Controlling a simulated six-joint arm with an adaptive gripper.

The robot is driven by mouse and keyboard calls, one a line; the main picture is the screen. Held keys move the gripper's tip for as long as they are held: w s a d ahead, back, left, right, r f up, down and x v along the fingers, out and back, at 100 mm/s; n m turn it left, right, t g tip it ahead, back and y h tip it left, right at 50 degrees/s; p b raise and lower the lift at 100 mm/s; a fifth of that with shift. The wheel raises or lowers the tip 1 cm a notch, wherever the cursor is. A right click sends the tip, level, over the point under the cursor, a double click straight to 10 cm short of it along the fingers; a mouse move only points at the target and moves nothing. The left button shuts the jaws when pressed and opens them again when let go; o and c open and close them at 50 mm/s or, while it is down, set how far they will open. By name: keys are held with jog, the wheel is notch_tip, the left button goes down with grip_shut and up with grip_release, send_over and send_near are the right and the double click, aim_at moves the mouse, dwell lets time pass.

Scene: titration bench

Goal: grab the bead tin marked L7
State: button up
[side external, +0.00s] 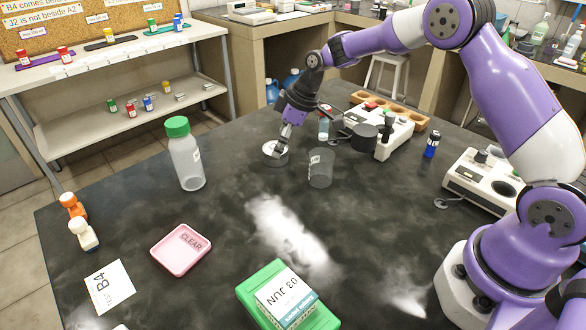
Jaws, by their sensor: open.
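A small round pale tin (275,158) stands on the dark bench near its far side. No mark can be read on it, so I cannot tell whether it is the L7 tin. My gripper (281,146) points down at this tin with its fingers open. The fingertips overlap the top of the tin in the side view. I cannot tell whether they touch it, and part of the tin is hidden behind them.
A clear beaker (321,169) stands just right of the tin, and a green-capped bottle (186,158) to its left. White equipment (377,133) and a wooden rack (400,111) are behind right. A pink tray (180,251) and green box (264,285) lie nearer.

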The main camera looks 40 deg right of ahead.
jog(key=x, duration=0.2)
jog(key=shift+f, duration=0.3)
jog(key=c, duration=1.2)
jog(key=shift+o, duration=0.2)
